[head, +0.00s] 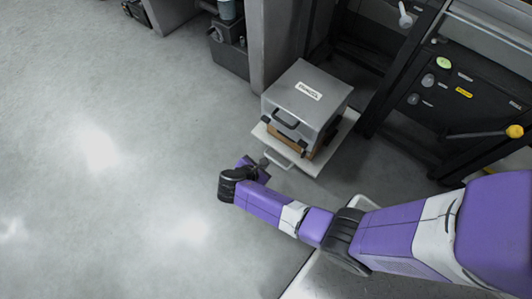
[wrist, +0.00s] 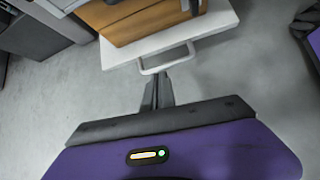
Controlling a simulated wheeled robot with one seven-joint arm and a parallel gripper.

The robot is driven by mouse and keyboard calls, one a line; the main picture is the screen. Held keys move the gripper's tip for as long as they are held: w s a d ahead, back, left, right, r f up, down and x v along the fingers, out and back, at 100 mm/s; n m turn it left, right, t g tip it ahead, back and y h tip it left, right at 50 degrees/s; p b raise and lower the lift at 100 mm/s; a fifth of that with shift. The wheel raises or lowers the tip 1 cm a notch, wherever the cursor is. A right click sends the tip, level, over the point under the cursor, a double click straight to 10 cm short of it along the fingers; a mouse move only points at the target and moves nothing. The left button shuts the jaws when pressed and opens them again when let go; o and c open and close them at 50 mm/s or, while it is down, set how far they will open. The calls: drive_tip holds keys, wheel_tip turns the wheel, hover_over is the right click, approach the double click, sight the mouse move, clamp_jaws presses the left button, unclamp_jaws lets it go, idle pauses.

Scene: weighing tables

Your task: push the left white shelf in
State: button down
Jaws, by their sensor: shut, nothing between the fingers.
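The white shelf (head: 331,151) sticks out from under the bench and carries a grey case. A pale loop handle (head: 277,162) is on its front edge. In the wrist view the shelf (wrist: 128,53) lies ahead, with its handle (wrist: 167,65) near the middle. My gripper (head: 264,163) is shut and empty, just in front of the handle. In the wrist view my gripper (wrist: 158,80) points at the handle, close to it. I cannot tell whether they touch.
A grey labelled case (head: 310,92) with a dark handle sits on the shelf, over a brown wooden part (wrist: 145,18). A grey post (head: 268,50) stands behind left. A dark panel with knobs (head: 444,63) is at right. The floor (head: 110,190) at left is clear.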

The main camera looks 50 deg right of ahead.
drive_tip(key=shift+n+g+h, duration=0.3)
drive_tip(key=shift+n+g, duration=0.2)
drive_tip(key=b+x, duration=0.1)
drive_tip(key=x, duration=0.1)
drive_tip(key=s+b+x, duration=0.1)
drive_tip(key=b+x, duration=0.1)
drive_tip(key=x, duration=0.1)
drive_tip(key=s+b+x, duration=0.1)
drive_tip(key=b+x, duration=0.1)
drive_tip(key=x, duration=0.1)
drive_tip(key=shift+d, duration=0.35)
drive_tip(key=shift+b+x, duration=0.45)
drive_tip(key=shift+x, duration=0.45)
drive_tip(key=shift+d+r, duration=0.15)
drive_tip(key=shift+r, duration=0.05)
